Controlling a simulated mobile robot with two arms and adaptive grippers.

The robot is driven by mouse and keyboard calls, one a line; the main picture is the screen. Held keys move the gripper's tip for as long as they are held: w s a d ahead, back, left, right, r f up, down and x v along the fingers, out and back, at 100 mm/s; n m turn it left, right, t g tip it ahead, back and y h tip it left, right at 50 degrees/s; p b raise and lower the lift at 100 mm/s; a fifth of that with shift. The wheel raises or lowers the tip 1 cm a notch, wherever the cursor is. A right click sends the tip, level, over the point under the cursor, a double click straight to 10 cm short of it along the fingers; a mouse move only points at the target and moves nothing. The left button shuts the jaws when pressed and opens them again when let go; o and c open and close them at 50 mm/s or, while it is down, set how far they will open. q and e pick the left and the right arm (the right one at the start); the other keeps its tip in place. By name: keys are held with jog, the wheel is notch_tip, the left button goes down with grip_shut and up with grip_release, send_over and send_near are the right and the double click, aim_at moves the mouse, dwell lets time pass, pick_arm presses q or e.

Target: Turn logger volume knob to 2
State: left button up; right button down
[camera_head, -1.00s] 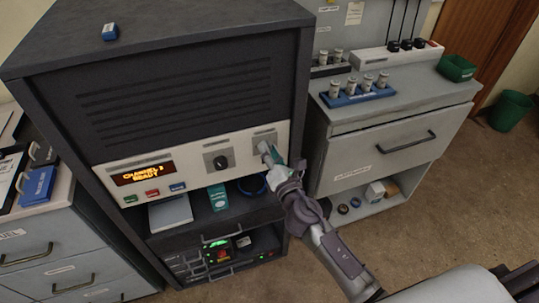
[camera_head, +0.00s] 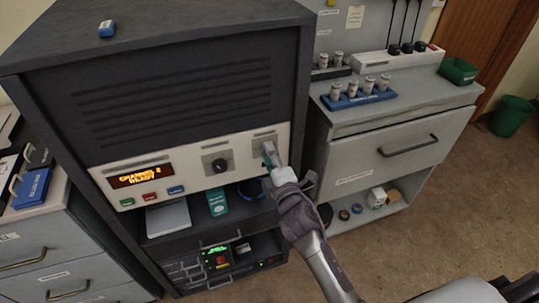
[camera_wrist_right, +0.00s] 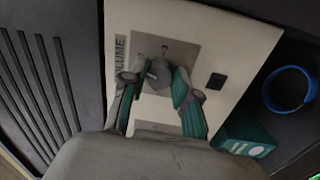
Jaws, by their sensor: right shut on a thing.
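The volume knob (camera_wrist_right: 160,72) is a dark grey round knob on the pale front panel (camera_wrist_right: 240,40), beside a label reading "VOLUME". My right gripper (camera_wrist_right: 163,85) has one finger on each side of the knob and is shut on it. In the head view my right gripper (camera_head: 269,155) is at the right end of the panel and hides the knob. The knob's scale and setting are too small to read. My left gripper is not in view.
Another black knob (camera_head: 219,164) sits left of my right gripper. The orange display (camera_head: 141,176) reads "CHANNEL" and "READY", with coloured buttons below. A teal box (camera_head: 217,202) and a blue ring (camera_wrist_right: 288,89) are on the shelf beneath.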

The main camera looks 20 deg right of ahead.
jog(key=shift+f+m, duration=0.1)
jog(key=shift+m, duration=1.2)
jog(key=c, duration=0.9)
grip_release()
jog(key=shift+o, duration=0.2)
jog(key=s, duration=1.2)
jog(key=shift+f, duration=0.2)
